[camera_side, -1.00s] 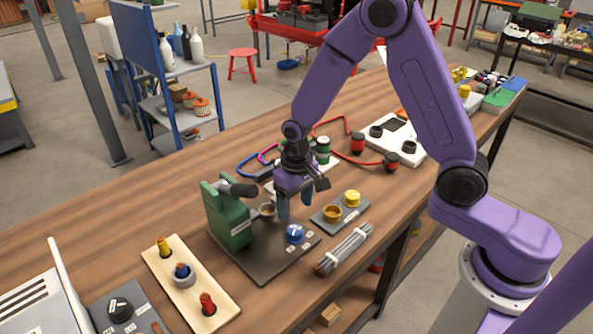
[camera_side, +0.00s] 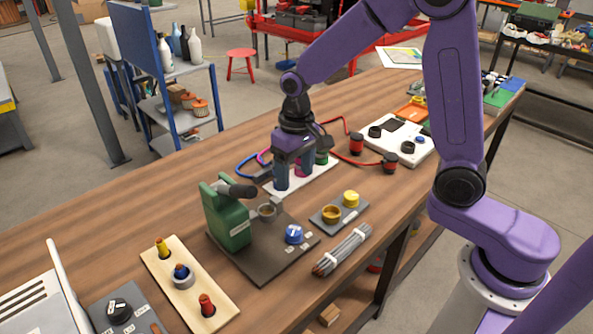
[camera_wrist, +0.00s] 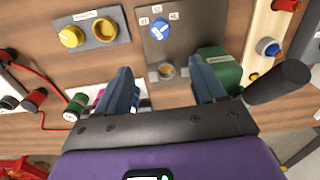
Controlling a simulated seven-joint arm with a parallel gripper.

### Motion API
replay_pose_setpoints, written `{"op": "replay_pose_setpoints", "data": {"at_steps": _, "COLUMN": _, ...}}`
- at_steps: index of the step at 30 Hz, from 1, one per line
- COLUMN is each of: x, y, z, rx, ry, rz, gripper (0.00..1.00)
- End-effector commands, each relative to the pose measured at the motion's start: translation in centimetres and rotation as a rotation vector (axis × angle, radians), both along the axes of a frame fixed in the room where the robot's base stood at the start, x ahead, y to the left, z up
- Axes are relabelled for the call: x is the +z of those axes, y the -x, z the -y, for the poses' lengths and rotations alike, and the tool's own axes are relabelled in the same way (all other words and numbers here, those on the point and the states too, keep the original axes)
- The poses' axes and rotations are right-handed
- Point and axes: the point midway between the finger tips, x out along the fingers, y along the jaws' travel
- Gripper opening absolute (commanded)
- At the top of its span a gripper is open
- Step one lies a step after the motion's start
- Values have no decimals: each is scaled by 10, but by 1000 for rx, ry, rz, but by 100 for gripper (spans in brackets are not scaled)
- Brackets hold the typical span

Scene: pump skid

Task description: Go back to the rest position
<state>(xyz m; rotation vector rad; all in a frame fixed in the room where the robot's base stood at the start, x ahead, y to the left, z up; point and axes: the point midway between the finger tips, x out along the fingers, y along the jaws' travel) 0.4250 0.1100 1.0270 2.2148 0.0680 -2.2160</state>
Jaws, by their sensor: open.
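My gripper (camera_side: 294,172) is purple with blue-grey fingers. In the side view it is above the white board (camera_side: 318,176) behind the green pump (camera_side: 228,217). In the wrist view my gripper (camera_wrist: 163,75) has its fingers spread, with nothing held between them. The pump, with its dark handle (camera_wrist: 279,82), stands on a dark plate (camera_side: 268,262). A blue knob (camera_side: 294,234) and a small round cup (camera_side: 266,212) are also on that plate. My gripper partly hides the white board and its coloured fittings.
A grey plate with a brass ring (camera_side: 331,214) and a yellow cap (camera_side: 351,198) lies to the right of the pump. Nearby are a bundle of rods (camera_side: 342,250), a wooden holder (camera_side: 188,283) and red hoses with red-black fittings (camera_side: 357,143). The table's left-middle part is bare.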

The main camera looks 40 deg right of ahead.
Motion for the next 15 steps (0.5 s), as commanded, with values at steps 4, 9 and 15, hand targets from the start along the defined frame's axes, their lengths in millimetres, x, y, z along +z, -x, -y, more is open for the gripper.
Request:
{"op": "replay_pose_setpoints", "data": {"at_steps": 4, "x": 2, "y": 5, "z": -1, "rx": 24, "ry": 0, "rz": 2, "gripper": 69}}
{"op": "replay_pose_setpoints", "data": {"at_steps": 9, "x": 11, "y": 25, "z": -4, "rx": 130, "ry": 1, "rz": 6, "gripper": 69}}
{"op": "replay_pose_setpoints", "data": {"at_steps": 15, "x": 22, "y": 62, "z": -5, "rx": 296, "ry": 2, "rz": 13, "gripper": 69}}
